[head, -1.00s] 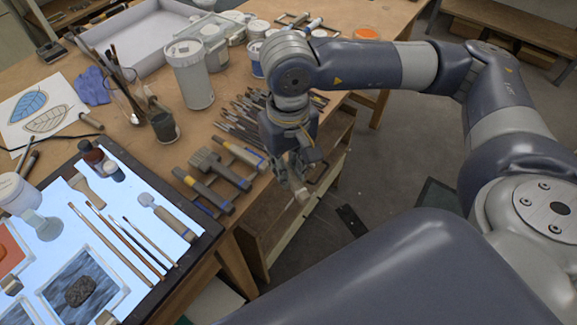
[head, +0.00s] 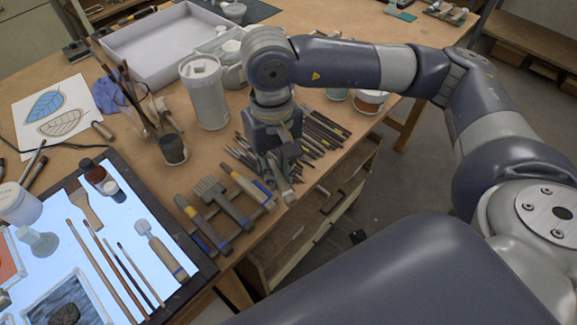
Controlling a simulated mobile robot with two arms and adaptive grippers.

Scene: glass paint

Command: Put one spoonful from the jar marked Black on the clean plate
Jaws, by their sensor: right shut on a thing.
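My right gripper (head: 280,180) points down over the brushes and tools near the table's right edge. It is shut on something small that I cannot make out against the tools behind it. My left gripper is not in view. I can read no marking of Black on any jar. A dark pot (head: 173,150) stands left of my right gripper, and a tall white canister (head: 206,95) stands behind it. A framed pane with a dark lump (head: 64,314) lies on the light panel at the lower left. I cannot pick out a clean plate.
Wide brushes and rollers (head: 225,205) lie below my right gripper. Long brushes (head: 105,260) lie on the light panel (head: 150,205). A white tray (head: 150,45) and an orange-brown jar (head: 370,101) stand farther back.

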